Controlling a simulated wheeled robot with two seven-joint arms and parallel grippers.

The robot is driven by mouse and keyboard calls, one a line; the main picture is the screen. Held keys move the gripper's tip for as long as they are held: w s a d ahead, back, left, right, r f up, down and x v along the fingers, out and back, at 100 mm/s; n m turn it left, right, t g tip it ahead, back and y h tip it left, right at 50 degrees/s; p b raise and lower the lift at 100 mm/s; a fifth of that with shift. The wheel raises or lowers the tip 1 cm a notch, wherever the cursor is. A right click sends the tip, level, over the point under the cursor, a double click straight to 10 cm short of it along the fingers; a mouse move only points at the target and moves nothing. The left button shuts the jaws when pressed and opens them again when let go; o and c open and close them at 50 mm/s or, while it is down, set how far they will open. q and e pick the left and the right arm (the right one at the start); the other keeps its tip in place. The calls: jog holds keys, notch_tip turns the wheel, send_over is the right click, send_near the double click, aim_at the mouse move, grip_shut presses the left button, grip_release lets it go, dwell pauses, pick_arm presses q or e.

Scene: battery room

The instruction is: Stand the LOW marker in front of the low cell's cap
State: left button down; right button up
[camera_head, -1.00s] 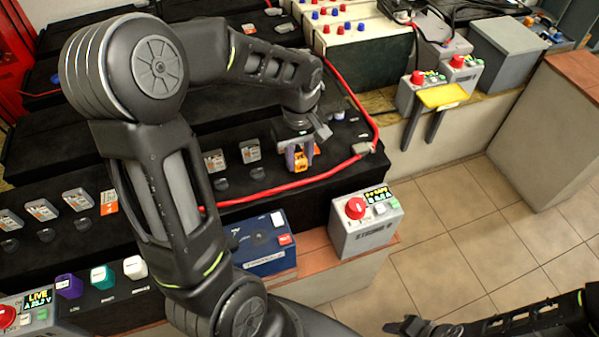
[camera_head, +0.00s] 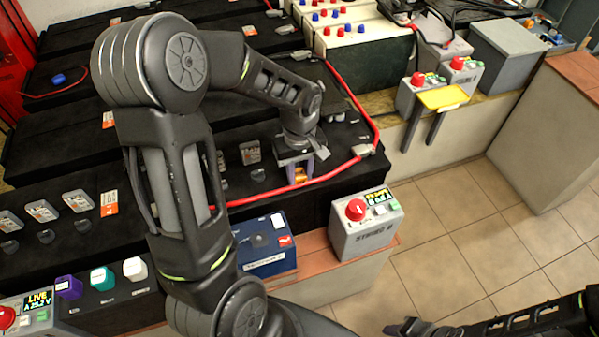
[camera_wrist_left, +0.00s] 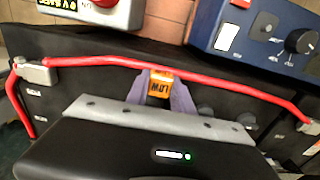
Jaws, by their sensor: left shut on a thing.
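The orange LOW marker (camera_head: 299,175) is between the fingers of my left gripper (camera_head: 300,170), over the front right part of the black battery top. In the left wrist view the marker (camera_wrist_left: 161,82) shows its LOW lettering, and the purple finger pads (camera_wrist_left: 164,95) are closed on its sides. It is close to the red cable; I cannot tell whether it touches the battery. Dark round cell caps (camera_head: 258,175) stand in front of grey tags (camera_head: 250,152). I cannot tell which cap is the low cell's. My right gripper (camera_head: 412,326) is at the bottom right, its fingers unclear.
A red cable (camera_head: 270,195) runs along the battery's front edge to a grey clamp (camera_head: 362,150). A blue box (camera_head: 264,262) and a grey box with a red knob (camera_head: 364,224) stand in front. Tiled floor (camera_head: 460,220) is clear at right.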

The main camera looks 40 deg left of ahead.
aim_at(299, 173)
pick_arm(q)
jog(key=shift+f, duration=0.1)
jog(key=c, duration=1.6)
grip_release()
jog(key=shift+f, duration=0.1)
jog(key=o, duration=0.5)
jog(key=shift+r, duration=0.25)
notch_tip(299, 173, up, 12)
jog(key=shift+p, duration=0.3)
